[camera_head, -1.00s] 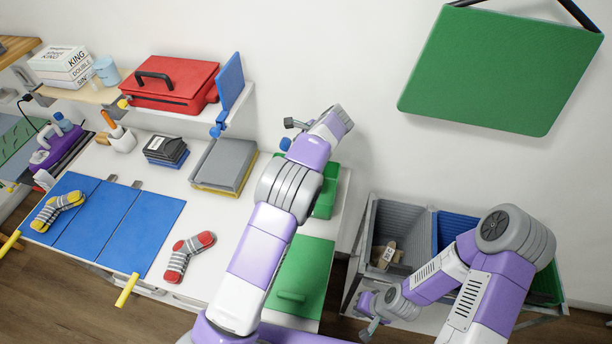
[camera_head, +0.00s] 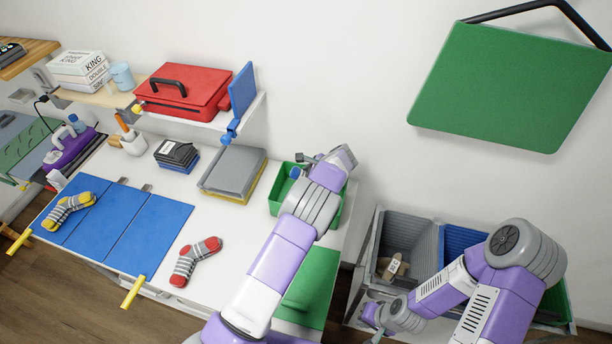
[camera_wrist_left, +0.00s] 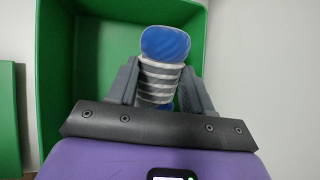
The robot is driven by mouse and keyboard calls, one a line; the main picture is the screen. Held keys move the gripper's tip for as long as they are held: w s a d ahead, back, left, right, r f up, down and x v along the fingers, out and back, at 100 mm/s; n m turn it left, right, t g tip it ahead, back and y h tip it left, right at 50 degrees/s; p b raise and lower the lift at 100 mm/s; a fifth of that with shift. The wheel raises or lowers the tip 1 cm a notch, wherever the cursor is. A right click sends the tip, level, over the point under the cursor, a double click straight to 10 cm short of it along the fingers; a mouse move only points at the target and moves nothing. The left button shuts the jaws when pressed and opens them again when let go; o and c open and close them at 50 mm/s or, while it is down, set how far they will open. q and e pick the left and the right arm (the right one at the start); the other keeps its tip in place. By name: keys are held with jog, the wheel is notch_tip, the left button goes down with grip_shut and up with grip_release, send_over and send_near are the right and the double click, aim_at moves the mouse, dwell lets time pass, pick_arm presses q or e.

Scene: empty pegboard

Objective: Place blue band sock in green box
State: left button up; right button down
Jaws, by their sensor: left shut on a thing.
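The blue band sock (camera_wrist_left: 164,72), grey striped with a blue toe, is held between the fingers of my left gripper (camera_wrist_left: 160,90) in the left wrist view. Behind it are the inside floor and walls of the green box (camera_wrist_left: 68,75). In the head view the left gripper (camera_head: 303,168) is at the green box (camera_head: 340,213) on the table, with a small blue bit of the sock (camera_head: 294,173) visible. The arm hides much of the box. My right gripper (camera_head: 374,322) is low at the right, by the bins; its fingers are too small to read.
A yellow-toed sock (camera_head: 69,210) lies on the blue folding board (camera_head: 115,228). A red-toed sock (camera_head: 194,260) lies on the white table. Grey trays (camera_head: 233,170) stand left of the box. Grey and blue bins (camera_head: 410,228) are at the right.

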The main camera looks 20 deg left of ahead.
pick_arm(q)
jog(key=o, duration=0.7)
jog(key=v, duration=1.2)
jog(key=shift+b, duration=0.4)
jog(key=shift+s, duration=0.1)
